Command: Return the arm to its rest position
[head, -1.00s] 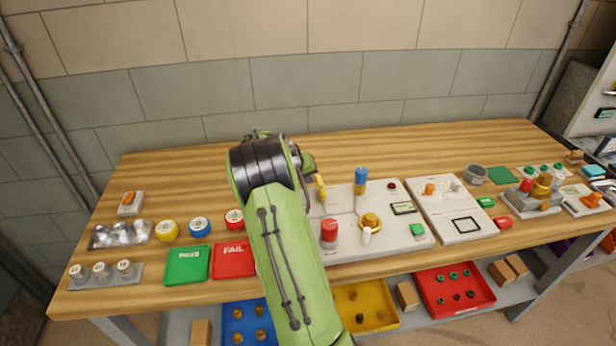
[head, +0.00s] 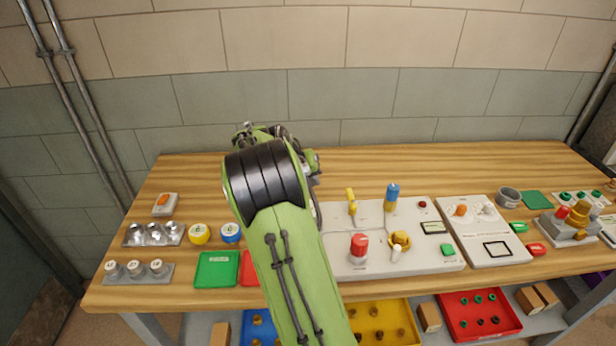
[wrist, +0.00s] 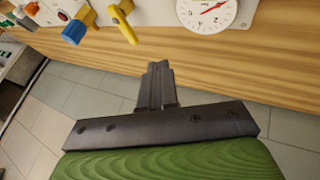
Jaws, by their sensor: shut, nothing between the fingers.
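My green arm with its black joint rises from the bottom middle of the head view and bends over the wooden workbench (head: 480,165). In the head view the arm itself hides my gripper. In the wrist view my gripper (wrist: 158,72) is shut, its dark fingers together with nothing between them. Its tips are near the wooden bench edge, apart from the yellow lever (wrist: 122,22) and the blue knob (wrist: 76,28) at the upper left. A white dial with a red needle (wrist: 207,10) shows above the fingers.
Right of my arm lies a white valve panel (head: 340,262) with a red knob (head: 359,246) and a blue knob (head: 392,196). A green tray (head: 216,269) and a mostly hidden red tray are at left. Coloured bins, including a red one (head: 470,330), sit on the shelf below.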

